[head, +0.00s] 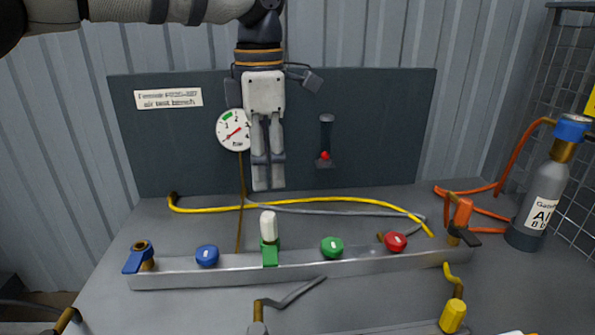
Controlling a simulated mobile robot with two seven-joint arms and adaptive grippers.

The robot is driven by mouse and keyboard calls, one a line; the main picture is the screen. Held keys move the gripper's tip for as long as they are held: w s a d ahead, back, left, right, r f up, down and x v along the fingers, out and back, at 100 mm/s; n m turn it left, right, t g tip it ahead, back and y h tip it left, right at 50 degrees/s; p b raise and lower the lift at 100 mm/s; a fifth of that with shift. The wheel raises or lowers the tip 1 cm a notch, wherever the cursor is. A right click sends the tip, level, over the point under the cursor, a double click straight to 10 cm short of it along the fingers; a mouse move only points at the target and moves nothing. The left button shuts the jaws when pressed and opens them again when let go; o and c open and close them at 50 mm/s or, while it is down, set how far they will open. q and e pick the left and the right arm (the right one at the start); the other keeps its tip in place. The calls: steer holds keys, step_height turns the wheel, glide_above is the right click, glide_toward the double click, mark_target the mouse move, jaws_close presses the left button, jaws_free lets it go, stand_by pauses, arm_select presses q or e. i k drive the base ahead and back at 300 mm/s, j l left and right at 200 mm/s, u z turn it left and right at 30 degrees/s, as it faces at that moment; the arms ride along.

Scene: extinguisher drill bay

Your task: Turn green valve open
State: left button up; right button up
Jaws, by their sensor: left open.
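A round green knob (332,247) with a white mark sits on the metal manifold bar (300,262), right of centre. A green fitting (269,252) with an upright white top (268,225) stands on the same bar, left of the knob. I cannot tell from their looks alone which is the green valve. My left gripper (268,187) hangs with its fingers pointing down, in front of the dark back panel and above the green fitting in the picture. It is open, touches neither green part and holds nothing visible. My right gripper is not in view.
The bar also carries a blue lever valve (136,262), a blue knob (207,256), a red knob (395,242) and an orange-handled valve (462,215). A yellow hose (300,200) runs behind it. A gauge (233,131) is on the panel. A gas cylinder (541,205) stands right.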

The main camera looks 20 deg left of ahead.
mark_target(332, 247)
steer(key=k, duration=2)
